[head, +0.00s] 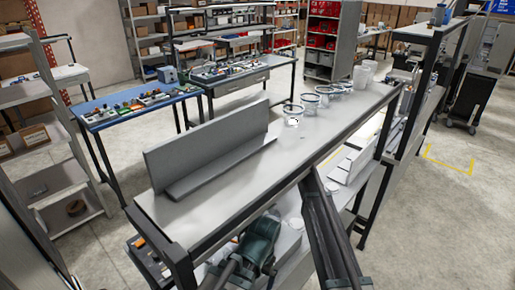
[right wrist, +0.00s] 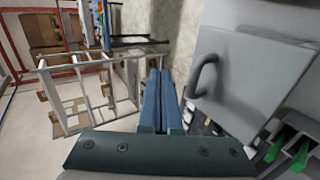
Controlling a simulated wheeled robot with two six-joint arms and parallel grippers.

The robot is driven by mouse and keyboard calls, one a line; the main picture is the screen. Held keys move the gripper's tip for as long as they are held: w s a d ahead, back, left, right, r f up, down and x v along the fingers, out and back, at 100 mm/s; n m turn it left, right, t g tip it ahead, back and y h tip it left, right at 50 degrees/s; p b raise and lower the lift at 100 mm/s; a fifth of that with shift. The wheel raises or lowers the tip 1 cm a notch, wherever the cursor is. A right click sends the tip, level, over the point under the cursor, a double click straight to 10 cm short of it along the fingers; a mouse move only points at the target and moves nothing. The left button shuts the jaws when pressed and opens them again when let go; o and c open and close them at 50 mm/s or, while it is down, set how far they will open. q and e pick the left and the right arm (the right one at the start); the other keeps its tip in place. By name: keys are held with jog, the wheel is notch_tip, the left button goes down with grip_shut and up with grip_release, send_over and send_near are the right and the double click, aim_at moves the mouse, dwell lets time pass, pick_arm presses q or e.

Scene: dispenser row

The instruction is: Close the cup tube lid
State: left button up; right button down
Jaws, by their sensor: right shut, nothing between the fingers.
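In the right wrist view, my right gripper (right wrist: 160,73) has its two long blue fingers pressed together with nothing between them. A light grey panel with a curved handle (right wrist: 245,85) stands tilted just right of the fingers; it looks like the lid. I cannot tell whether the fingers touch it. In the head view, white and pale dispenser parts (head: 350,162) show on the level below the long bench top, partly hidden by the bench and a dark arm of mine. A teal part of my arm shows low in the middle; its fingers cannot be made out.
The long grey bench top (head: 240,168) carries an upright grey panel (head: 208,142) at left and several clear cups (head: 293,113) toward the far end. Green parts (right wrist: 300,155) sit at lower right in the wrist view. A grey rack (right wrist: 90,90) stands beyond on open floor.

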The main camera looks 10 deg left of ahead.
jog(key=shift+r, duration=0.4)
jog(key=shift+s+d+r+p, duration=0.2)
jog(key=shift+d+r+p, duration=0.05)
jog(key=shift+p, duration=0.25)
jog(key=s+d, duration=0.7)
jog(key=d, duration=0.3)
jog(key=shift+s, duration=0.15)
